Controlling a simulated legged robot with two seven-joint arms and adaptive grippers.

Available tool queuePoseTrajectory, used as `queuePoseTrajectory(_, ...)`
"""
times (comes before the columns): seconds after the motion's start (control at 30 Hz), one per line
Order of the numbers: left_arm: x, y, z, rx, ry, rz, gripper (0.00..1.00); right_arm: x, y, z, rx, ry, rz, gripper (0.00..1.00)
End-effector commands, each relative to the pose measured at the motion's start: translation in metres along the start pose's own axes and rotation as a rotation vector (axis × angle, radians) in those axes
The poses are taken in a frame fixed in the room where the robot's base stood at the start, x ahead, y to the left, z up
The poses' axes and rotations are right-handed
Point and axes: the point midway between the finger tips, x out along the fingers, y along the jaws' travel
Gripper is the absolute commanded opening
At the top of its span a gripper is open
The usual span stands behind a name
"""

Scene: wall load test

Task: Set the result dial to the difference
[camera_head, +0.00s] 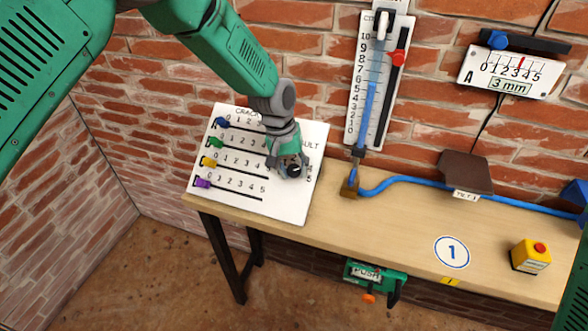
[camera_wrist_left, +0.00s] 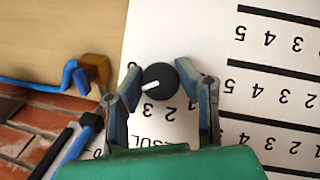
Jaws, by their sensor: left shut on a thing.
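The result dial (camera_wrist_left: 160,79) is a round black knob with a white pointer mark, on the white board (camera_head: 285,211) on the workbench. My left gripper (camera_head: 291,169) is over the board's right side, shut on the dial. In the left wrist view its fingers (camera_wrist_left: 163,84) stand on both sides of the knob. The pointer points left and slightly down there; printed numbers 2 and 3 show below the knob, the rest partly hidden. The board also carries blue (camera_head: 222,122), green (camera_head: 215,144), yellow (camera_head: 208,162) and purple (camera_head: 203,183) sliders, all at the left ends of their scales.
A wall gauge labelled A (camera_head: 513,74) has a red mark and reads 3 mm. A tall scale (camera_head: 372,85) with a red slider stands behind the bench. A blue hose (camera_head: 420,181) runs along it. A yellow box with a red button (camera_head: 530,256) sits at the right.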

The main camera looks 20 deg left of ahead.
Motion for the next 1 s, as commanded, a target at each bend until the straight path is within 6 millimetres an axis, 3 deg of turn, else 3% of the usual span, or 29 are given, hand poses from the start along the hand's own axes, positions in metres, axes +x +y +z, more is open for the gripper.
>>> queuePoseTrajectory(0.2,0.0,0.0,-0.001,0.0,0.002,0.001,0.0,0.0,0.0,0.0,0.0,0.0,0.0,0.4)
queuePoseTrajectory(0.23,0.0,0.0,-0.001,0.0,0.002,0.001,0.39,0.0,0.0,0.0,0.0,0.0,0.0,0.4)
queuePoseTrajectory(0.27,0.0,0.0,-0.001,0.0,0.002,0.001,0.5,0.0,0.0,0.0,0.0,0.0,0.0,0.4)
queuePoseTrajectory(0.67,-0.006,0.001,-0.001,-0.001,0.003,0.002,0.5,-0.001,0.0,0.003,0.0,0.003,0.0,0.4)
queuePoseTrajectory(0.77,-0.019,0.001,-0.001,0.0,0.005,0.002,0.5,-0.001,0.0,0.003,0.0,0.003,0.0,0.4)
queuePoseTrajectory(1.0,-0.071,0.0,-0.002,0.0,0.005,0.002,0.5,-0.001,0.0,0.003,0.0,0.004,0.0,0.4)
